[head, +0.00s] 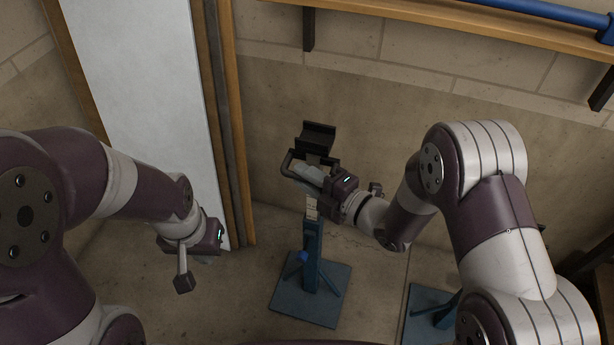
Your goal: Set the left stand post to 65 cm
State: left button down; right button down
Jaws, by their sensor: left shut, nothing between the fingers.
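The left stand has a flat blue base (312,297), a blue lower column and a pale inner post (311,207) with marks too small to read. A black cradle (318,137) tops it, with a dark bar just below. A blue knob (303,256) sits low on the column. My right gripper (303,172) is at the post's upper end, just under the cradle, overlapping the dark bar. Its fingers are partly lost against these parts, so I cannot tell whether it grips. My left gripper (184,284) is shut and empty, pointing down, left of the stand and apart from it.
A second stand's blue base (425,302) shows at lower right, partly behind my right arm. A white panel (140,90) and wooden boards (236,130) lean on the wall at left. A wooden shelf (440,14) carries a blue tube (550,10). Floor between panel and stand is clear.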

notch_tip(320, 180, down, 16)
jog(key=b, duration=1.3)
jog(key=shift+s+r, duration=0.15)
jog(key=shift+r, duration=0.05)
jog(key=c, duration=1.1)
grip_release()
jog(key=shift+f, duration=0.1)
jog(key=p+v, duration=0.3)
jog(key=v, duration=0.9)
jog(key=shift+d+p, duration=0.3)
